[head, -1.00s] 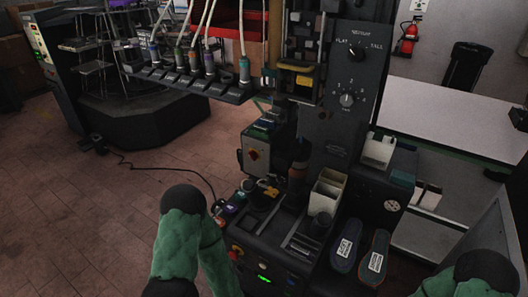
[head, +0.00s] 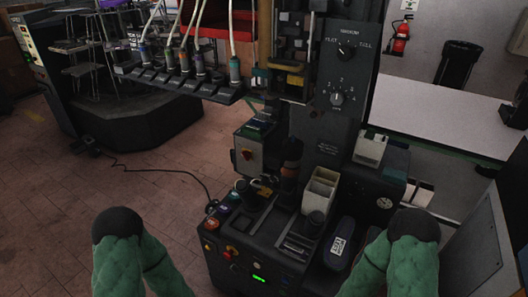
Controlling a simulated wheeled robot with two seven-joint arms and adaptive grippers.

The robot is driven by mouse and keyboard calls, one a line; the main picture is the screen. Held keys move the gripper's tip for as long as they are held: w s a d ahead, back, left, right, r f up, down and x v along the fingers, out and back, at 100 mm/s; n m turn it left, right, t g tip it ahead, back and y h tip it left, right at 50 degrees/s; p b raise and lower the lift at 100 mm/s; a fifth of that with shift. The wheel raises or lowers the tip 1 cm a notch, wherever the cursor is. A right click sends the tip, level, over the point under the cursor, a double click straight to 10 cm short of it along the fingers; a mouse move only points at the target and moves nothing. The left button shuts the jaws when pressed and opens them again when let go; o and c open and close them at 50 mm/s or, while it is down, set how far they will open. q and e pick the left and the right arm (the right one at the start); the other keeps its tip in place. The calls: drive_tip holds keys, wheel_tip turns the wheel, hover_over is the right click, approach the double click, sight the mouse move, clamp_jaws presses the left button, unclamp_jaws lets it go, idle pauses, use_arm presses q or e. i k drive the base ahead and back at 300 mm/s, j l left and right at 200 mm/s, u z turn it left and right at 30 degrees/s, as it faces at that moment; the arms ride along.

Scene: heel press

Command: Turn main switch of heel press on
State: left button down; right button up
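The heel press (head: 312,150) is a dark machine standing at the centre right. A box on its left side carries a red rotary switch on a yellow plate (head: 247,154), which looks like a main switch; its setting is too small to read. Lower on the press front are a red button on yellow (head: 231,250) and a lit green display (head: 258,279). My green-sleeved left arm (head: 125,265) is at the lower left and my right arm (head: 412,262) at the lower right. Neither gripper shows; both are outside the picture.
White bins (head: 320,190) and a shoe sole (head: 340,243) sit on the press. A white table (head: 440,120) stands behind right.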

sight(246, 155)
drive_tip(key=i+j, duration=0.1)
drive_tip(key=j, duration=0.25)
drive_tip(key=i+j, duration=0.15)
drive_tip(key=j, duration=0.2)
drive_tip(key=i+j, duration=0.1)
drive_tip(key=j, duration=0.25)
drive_tip(key=i+j, duration=0.1)
drive_tip(key=j, duration=0.25)
drive_tip(key=i+j+z, duration=0.1)
drive_tip(key=j, duration=0.25)
